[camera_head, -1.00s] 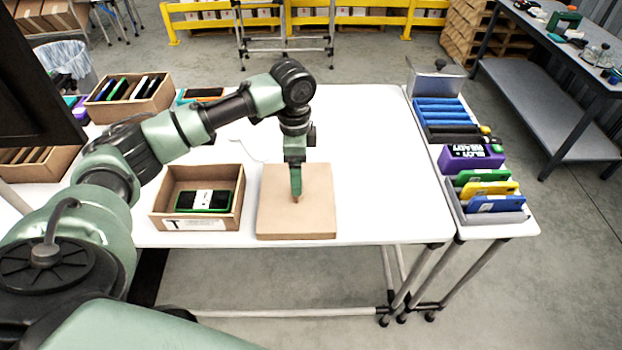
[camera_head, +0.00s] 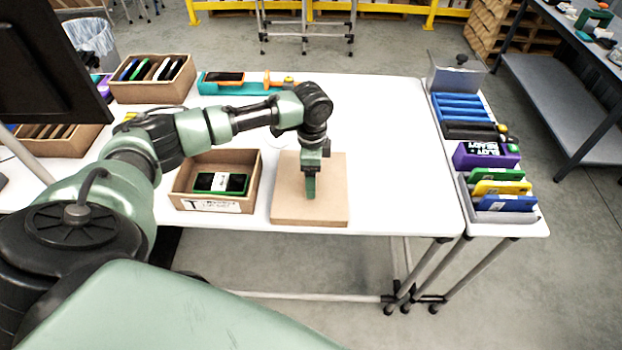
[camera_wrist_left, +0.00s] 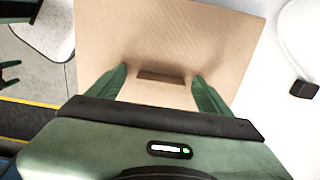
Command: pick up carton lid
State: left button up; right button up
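The carton lid (camera_head: 330,213) is a flat, square, brown cardboard piece lying on the white table, right of the open carton (camera_head: 180,187). The carton holds a black and green device (camera_head: 221,183). My left gripper (camera_head: 310,192) points down over the middle of the lid. In the left wrist view its two green fingers (camera_wrist_left: 160,88) are spread apart on either side of a dark slot (camera_wrist_left: 161,77) in the lid (camera_wrist_left: 165,40). Nothing is between the fingers. Whether the fingertips touch the lid is unclear. My right gripper is out of view.
The white table (camera_head: 395,150) is clear right of the lid. A grey rack (camera_head: 505,215) with blue, green and yellow items stands at the right. Another carton (camera_head: 150,93) and a teal tray (camera_head: 245,87) sit at the back left. A dark monitor-like panel (camera_head: 40,60) blocks the upper left.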

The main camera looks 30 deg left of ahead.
pick_arm(q)
jog(key=c, duration=1.3)
jog(key=shift+c, duration=0.2)
